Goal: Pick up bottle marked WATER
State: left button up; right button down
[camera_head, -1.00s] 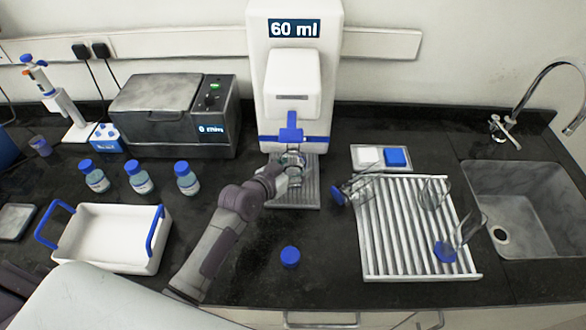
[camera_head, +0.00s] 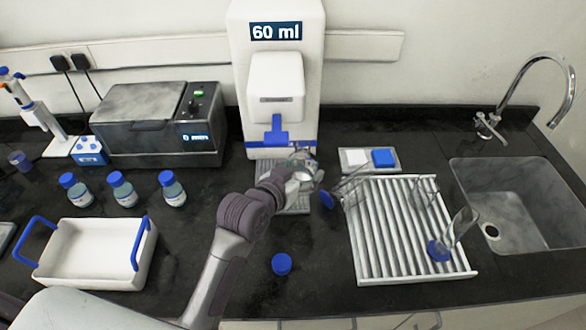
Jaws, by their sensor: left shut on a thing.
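My left gripper (camera_head: 303,172) is in front of the dispenser (camera_head: 276,90), just right of its spout. It is shut on a clear glass bottle (camera_head: 301,156), mostly hidden by the fingers, with no cap seen on it. Three blue-capped bottles stand in a row at the left: the left one (camera_head: 78,193), the middle one (camera_head: 123,193) and the right one (camera_head: 174,193). Their labels are too small to read, so I cannot tell which is marked WATER. My right gripper is not in view.
A loose blue cap (camera_head: 281,264) lies on the counter. A white tray with blue handles (camera_head: 95,280) is at front left. A ribbed drying rack (camera_head: 400,270) with glassware stands right, beside the sink (camera_head: 510,200). A grey heater box (camera_head: 160,125) stands behind the bottles.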

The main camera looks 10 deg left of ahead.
aim_at(313, 173)
pick_arm(q)
jog(key=shift+s+d+r+b, duration=0.15)
jog(key=shift+s+d+r, duration=0.45)
jog(key=shift+d, duration=0.1)
jog(key=shift+s+d+r+b, duration=0.15)
jog(key=shift+s+d+r, duration=0.35)
jog(key=shift+d, duration=0.2)
dwell(1.7)
